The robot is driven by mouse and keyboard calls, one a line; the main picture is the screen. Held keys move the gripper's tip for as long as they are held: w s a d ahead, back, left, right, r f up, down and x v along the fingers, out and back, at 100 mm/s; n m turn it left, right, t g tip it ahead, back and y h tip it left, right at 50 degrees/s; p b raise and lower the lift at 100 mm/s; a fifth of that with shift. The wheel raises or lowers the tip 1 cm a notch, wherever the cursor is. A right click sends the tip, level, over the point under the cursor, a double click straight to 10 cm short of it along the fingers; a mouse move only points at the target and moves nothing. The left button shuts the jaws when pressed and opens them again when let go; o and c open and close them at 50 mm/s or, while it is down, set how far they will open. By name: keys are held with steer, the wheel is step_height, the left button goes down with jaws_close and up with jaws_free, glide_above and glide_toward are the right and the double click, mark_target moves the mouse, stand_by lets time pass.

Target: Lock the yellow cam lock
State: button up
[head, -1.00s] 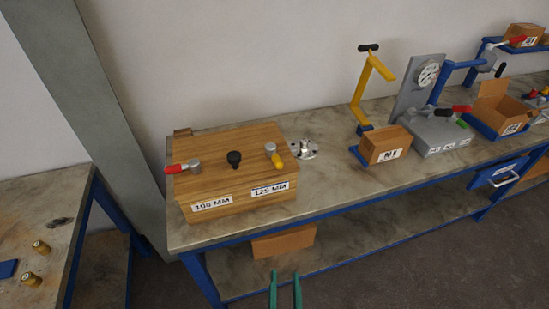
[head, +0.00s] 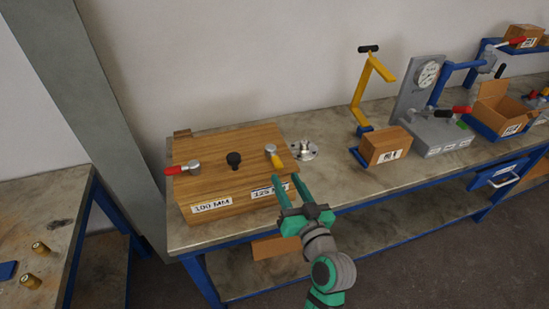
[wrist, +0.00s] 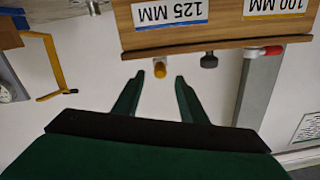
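The yellow cam lock (head: 275,158) is a grey round hub with a yellow-tipped lever, on the lid of the wooden box (head: 225,148) near its right end, above the 125 MM label. Its lever points toward the front right. In the wrist view, upside down, the yellow lever tip (wrist: 160,70) shows between and beyond my fingers. My gripper (head: 287,190) is open and empty, with its fingers just in front of the box's right front, partly covering the 125 MM label. The wrist view also shows the gripper (wrist: 160,78) open, apart from the lever.
A red-handled cam lock (head: 183,168) and a black knob (head: 234,159) are on the same lid. A metal flange (head: 304,149) lies right of the box. A small carton (head: 385,146), a yellow-armed stand (head: 368,90) and a grey fixture stand further right on the bench.

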mark_target(274, 155)
steer(key=x, duration=1)
steer(key=shift+w+a, duration=0.15)
steer(key=shift+w, duration=0.1)
jaws_close()
